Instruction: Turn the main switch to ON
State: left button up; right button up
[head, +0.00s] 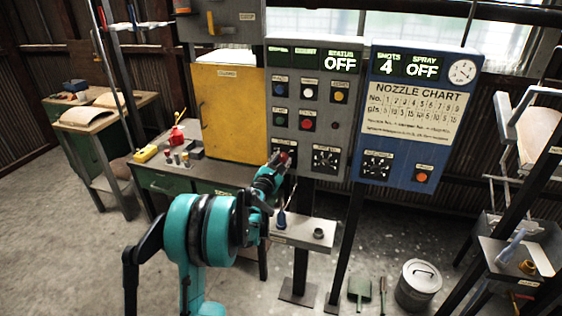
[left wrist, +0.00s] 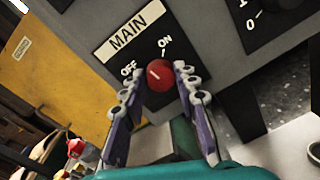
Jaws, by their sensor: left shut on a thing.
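The main switch is a red knob (left wrist: 159,74) on a black plate labelled MAIN (left wrist: 128,33), seen in the left wrist view. OFF is printed at the knob's left and ON above it. A short pale mark on the knob seems to point toward the OFF side. My left gripper (left wrist: 155,85) has its two fingers on either side of the knob and is shut on it. In the head view my left gripper (head: 279,163) reaches the lower left of the grey panel (head: 340,105) and partly covers the switch. My right gripper is not in view.
The grey panel's STATUS display (head: 340,63) reads OFF. A blue panel (head: 410,120) with SHOTS 4 and SPRAY OFF stands to its right. A yellow cabinet (head: 228,115) is at its left. A small shelf (head: 300,232) juts out below. A bucket (head: 418,284) stands on the floor.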

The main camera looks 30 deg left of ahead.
pick_arm(q)
jog(key=m, duration=0.5)
jog(key=shift+d, duration=0.1)
jog(key=m, duration=0.5)
jog(key=shift+y, duration=0.3)
jog(key=shift+m, duration=0.3)
jog(key=o, duration=1.2)
jog(key=shift+c, duration=0.2)
jog(key=v, duration=1.2)
jog(key=shift+w+d+r, duration=0.1)
